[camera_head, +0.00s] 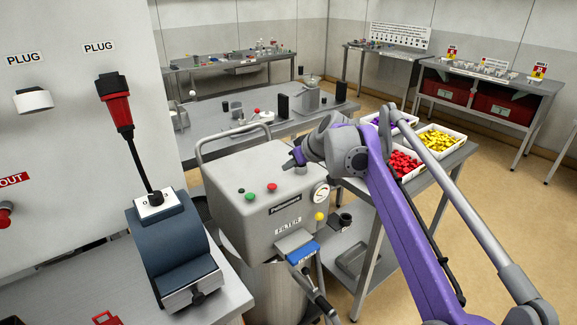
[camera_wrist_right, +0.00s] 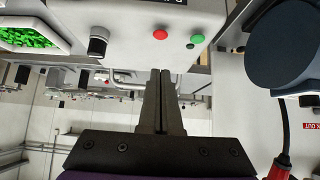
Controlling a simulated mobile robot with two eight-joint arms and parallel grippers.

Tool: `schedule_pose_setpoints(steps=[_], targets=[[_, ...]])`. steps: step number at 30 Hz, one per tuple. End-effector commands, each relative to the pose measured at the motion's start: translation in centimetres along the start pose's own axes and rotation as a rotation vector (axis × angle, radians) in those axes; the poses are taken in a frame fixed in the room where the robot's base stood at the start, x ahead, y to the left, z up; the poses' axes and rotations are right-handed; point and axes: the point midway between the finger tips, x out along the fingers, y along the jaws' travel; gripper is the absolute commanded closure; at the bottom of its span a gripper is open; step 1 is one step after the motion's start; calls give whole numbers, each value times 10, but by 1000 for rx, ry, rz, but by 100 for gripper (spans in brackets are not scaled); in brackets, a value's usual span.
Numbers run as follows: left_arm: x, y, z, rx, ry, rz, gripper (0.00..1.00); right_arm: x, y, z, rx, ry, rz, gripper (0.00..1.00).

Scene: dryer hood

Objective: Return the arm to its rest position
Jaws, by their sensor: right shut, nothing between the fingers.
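My right arm, purple and grey, reaches in from the lower right in the head view. Its right gripper (camera_head: 292,163) is over the top of the grey machine box, and its fingers are small and partly hidden there. In the right wrist view the two dark fingers (camera_wrist_right: 160,75) are pressed together with nothing between them. The grey machine box (camera_head: 258,210) has a green button, a red button, a gauge and a FILTER label. Its front with the red and green buttons also shows in the right wrist view (camera_wrist_right: 130,14), beyond the fingertips. My left gripper is in neither view.
A dark blue device (camera_head: 175,255) with a switch and red plug (camera_head: 118,112) stands at left. A side table behind my arm bears bins of red pieces (camera_head: 403,164) and yellow pieces (camera_head: 440,141). Benches line the back. Open floor (camera_head: 500,230) lies at right.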

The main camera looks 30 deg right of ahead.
Motion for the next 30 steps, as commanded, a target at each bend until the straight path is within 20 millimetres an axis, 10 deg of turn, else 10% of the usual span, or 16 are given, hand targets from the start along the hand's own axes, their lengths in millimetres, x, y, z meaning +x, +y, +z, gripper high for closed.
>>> schedule_pose_setpoints(steps=[23,30], targets=[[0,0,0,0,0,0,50,0,-2,1,1,-2,-1,100],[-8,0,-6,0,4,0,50,-10,-78,55,14,-88,-39,100]])
